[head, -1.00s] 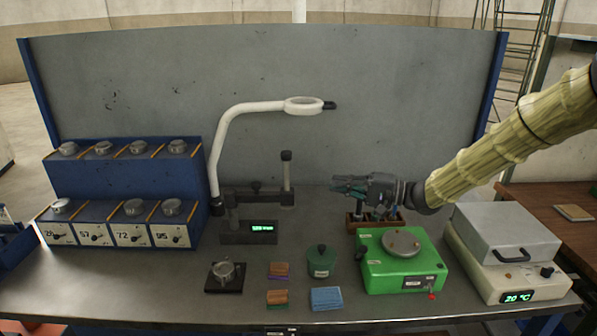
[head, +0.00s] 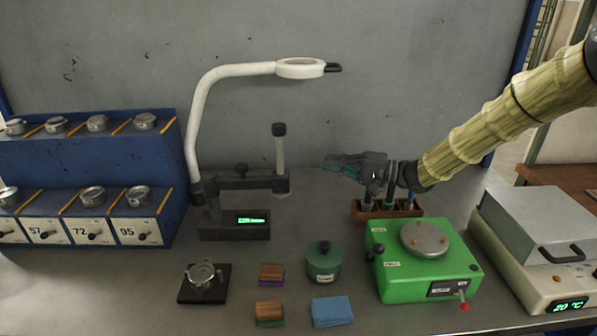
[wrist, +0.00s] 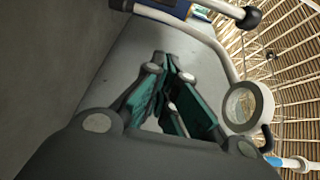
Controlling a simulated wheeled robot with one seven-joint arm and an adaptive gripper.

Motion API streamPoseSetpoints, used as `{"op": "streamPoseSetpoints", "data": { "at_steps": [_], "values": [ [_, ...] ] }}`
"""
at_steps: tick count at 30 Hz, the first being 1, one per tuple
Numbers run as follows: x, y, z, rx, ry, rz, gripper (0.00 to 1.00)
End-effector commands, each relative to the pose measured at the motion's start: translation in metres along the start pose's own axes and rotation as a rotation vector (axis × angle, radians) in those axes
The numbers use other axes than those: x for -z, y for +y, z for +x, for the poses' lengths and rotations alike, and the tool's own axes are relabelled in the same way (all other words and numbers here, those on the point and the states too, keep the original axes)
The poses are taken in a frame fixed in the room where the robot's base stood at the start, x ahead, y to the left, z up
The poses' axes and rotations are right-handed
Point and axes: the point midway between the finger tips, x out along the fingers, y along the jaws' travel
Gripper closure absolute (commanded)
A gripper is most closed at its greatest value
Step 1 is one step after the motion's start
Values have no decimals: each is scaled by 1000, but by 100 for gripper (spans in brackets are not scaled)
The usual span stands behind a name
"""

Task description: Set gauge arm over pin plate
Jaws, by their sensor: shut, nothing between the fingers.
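The gauge arm (head: 240,183) is a dark horizontal bar on a stand with a lit green display (head: 252,219). A pale upright post (head: 280,152) with a black knob rises from its right end. A small black plate (head: 190,295) carries a round metal piece at the front left, apart from the stand; I take it as the pin plate, but cannot make out its pins. My gripper (head: 325,164) is shut and empty, right of the post and apart from it, pointing left. Its closed fingers (wrist: 172,72) also show in the wrist view.
A white magnifier lamp (head: 300,68) arches over the stand. A wooden rack (head: 403,211) sits below my gripper. A green machine (head: 425,284), a green pot (head: 324,262), a blue cloth (head: 332,311) and small blocks stand in front. A blue shelf (head: 90,167) stands left.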

Motion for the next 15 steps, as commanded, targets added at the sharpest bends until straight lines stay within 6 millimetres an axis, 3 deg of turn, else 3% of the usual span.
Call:
{"op": "streamPoseSetpoints", "data": {
  "at_steps": [15],
  "values": [
    [1,3,-3,0,7,0,100]
  ]
}}
